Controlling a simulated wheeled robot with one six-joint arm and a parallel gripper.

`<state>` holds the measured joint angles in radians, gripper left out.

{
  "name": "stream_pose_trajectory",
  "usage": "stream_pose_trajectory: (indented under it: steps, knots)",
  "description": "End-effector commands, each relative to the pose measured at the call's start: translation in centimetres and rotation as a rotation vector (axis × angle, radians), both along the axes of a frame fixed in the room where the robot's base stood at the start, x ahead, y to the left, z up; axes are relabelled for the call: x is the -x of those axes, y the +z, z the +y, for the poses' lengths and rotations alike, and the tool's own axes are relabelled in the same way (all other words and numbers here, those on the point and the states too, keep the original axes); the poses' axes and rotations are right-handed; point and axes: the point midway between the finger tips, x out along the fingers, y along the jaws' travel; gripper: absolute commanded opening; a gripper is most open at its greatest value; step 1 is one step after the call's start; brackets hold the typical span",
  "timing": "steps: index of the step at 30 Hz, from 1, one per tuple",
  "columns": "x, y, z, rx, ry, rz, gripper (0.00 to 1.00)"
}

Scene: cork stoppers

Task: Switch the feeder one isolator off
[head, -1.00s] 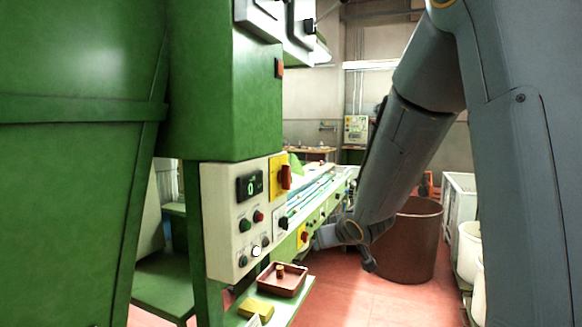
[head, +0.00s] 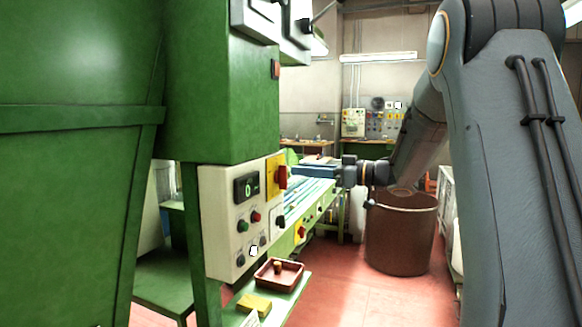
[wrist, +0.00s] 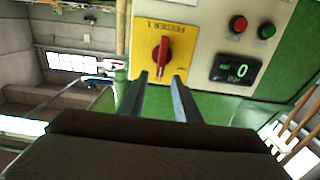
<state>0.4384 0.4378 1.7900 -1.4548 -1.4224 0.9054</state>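The feeder one isolator is a red rotary handle (wrist: 163,50) on a yellow plate (wrist: 182,36). The plate's label reads FEEDER 1 and appears upside down in the wrist view. The red handle (head: 282,178) also shows in the head view, upright on the plate at the cream panel's right edge. My gripper (wrist: 159,76) is open and empty. Its two fingers point at the handle, one to each side of its line, and appear short of it. In the head view my gripper (head: 298,171) is level with the handle, to its right.
The cream control panel (head: 222,228) also carries a display (head: 247,188), a green button (head: 243,226) and a red button (head: 256,216). A brown tray (head: 262,284) sits on a ledge below. A brown bin (head: 400,240) stands on the floor at right.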

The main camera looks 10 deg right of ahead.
Motion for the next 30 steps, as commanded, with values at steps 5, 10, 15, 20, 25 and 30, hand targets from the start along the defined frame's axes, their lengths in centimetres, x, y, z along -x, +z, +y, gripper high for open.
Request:
stream_pose_trajectory:
  steps: [5, 10, 15, 20, 25, 30]
  knots:
    - [-1.5, 0.1, 2.3, -0.001, 0.002, 0.001, 0.30]
    - [-2.4, 0.0, 3.4, 0.001, 0.000, 0.001, 0.30]
    - [-2.6, 0.0, 3.6, 0.000, -0.002, 0.000, 0.30]
    - [-2.6, 0.0, 3.6, 0.000, -0.002, 0.000, 0.28]
    - [-2.6, 0.0, 3.6, 0.000, -0.002, 0.000, 0.00]
    - [-2.6, 0.0, 3.6, 0.001, -0.002, -0.002, 0.00]
